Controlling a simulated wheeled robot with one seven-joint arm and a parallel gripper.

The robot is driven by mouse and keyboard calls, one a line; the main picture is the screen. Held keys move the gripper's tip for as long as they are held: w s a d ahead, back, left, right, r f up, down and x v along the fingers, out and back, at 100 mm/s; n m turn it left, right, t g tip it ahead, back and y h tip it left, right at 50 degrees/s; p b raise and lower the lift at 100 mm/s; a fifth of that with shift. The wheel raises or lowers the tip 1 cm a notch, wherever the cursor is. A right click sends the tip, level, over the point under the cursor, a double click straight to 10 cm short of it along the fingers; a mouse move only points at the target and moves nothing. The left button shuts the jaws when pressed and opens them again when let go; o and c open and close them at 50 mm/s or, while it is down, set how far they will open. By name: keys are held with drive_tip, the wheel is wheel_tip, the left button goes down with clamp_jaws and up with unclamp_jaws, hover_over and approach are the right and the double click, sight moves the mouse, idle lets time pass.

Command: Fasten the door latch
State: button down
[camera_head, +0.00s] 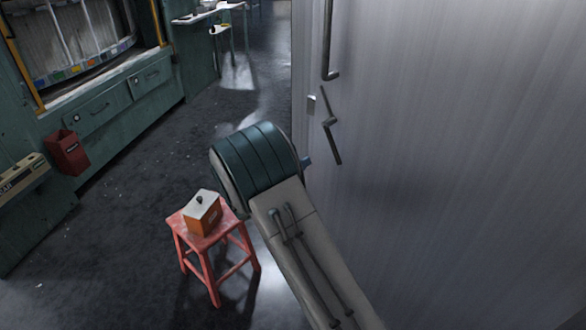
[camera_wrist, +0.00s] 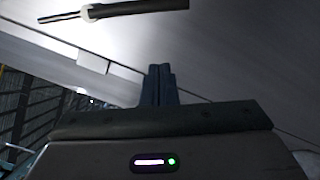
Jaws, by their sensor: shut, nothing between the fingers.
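The door latch (camera_head: 331,135) is a small bent lever on the grey metal door (camera_head: 440,150), its upper arm tilted up-left and its lower arm down-right. A small pale catch (camera_head: 311,104) sits left of it near the door edge. In the wrist view, a bar with a pale collar, apparently the latch (camera_wrist: 140,8), crosses the top. My gripper (camera_wrist: 160,70) has its dark fingers together, empty, below that bar and apart from it in the picture. In the head view my arm hides most of the gripper; only a small bluish tip (camera_head: 307,161) shows beside the door.
A long vertical handle (camera_head: 328,40) is above the latch. A red stool (camera_head: 208,240) bearing an orange-and-white box (camera_head: 202,213) stands left of my arm. A green cabinet (camera_head: 110,105) with a red bin (camera_head: 67,152) lines the left. Floor between is clear.

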drive_tip(key=d+r+p, duration=0.1)
drive_tip(key=d+r, duration=0.1)
drive_tip(key=d, duration=0.3)
drive_tip(key=shift+w+d, duration=0.15)
drive_tip(key=shift+d, duration=0.2)
drive_tip(key=shift+a+p, duration=0.1)
drive_tip(key=shift+p, duration=0.2)
